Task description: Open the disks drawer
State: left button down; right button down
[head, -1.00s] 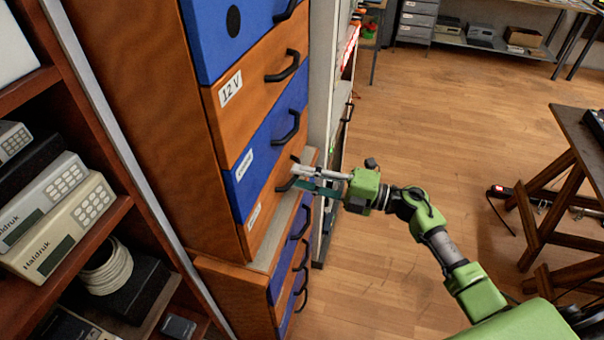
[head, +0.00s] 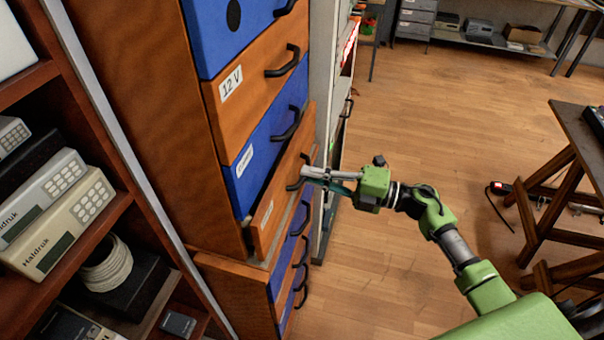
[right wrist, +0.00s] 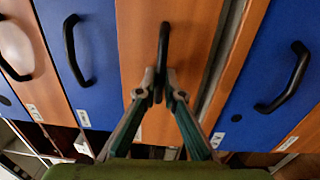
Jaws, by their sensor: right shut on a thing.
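A wooden drawer (head: 283,200) low in the upper cabinet stands partly open, its front standing out from the drawers above. Its white label is too small to read, so I cannot confirm that it is the disks drawer. My right gripper (head: 306,178) is shut on its black handle, which shows upright in the right wrist view (right wrist: 163,45). The fingers (right wrist: 160,88) close around the lower part of the handle there. The drawer's inside is hidden. My left gripper is not in view.
Above are a blue drawer (head: 262,150) and the wooden 12 V drawer (head: 250,84), both shut. A lower cabinet (head: 235,290) stands beneath. Shelves with Haldruk devices (head: 65,225) are at left. The wooden floor (head: 400,120) is free right of the cabinet; a table (head: 575,140) stands far right.

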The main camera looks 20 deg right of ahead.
jog(key=b+v, duration=0.2)
jog(key=v, duration=1.9)
jog(key=shift+s+d+r+b, duration=0.25)
jog(key=shift+d+r+b, duration=0.05)
jog(key=shift+d+b, duration=0.1)
jog(key=c, duration=2.1)
grip_release()
jog(key=shift+c, duration=0.2)
jog(key=v, duration=1.2)
jog(key=shift+f, duration=0.1)
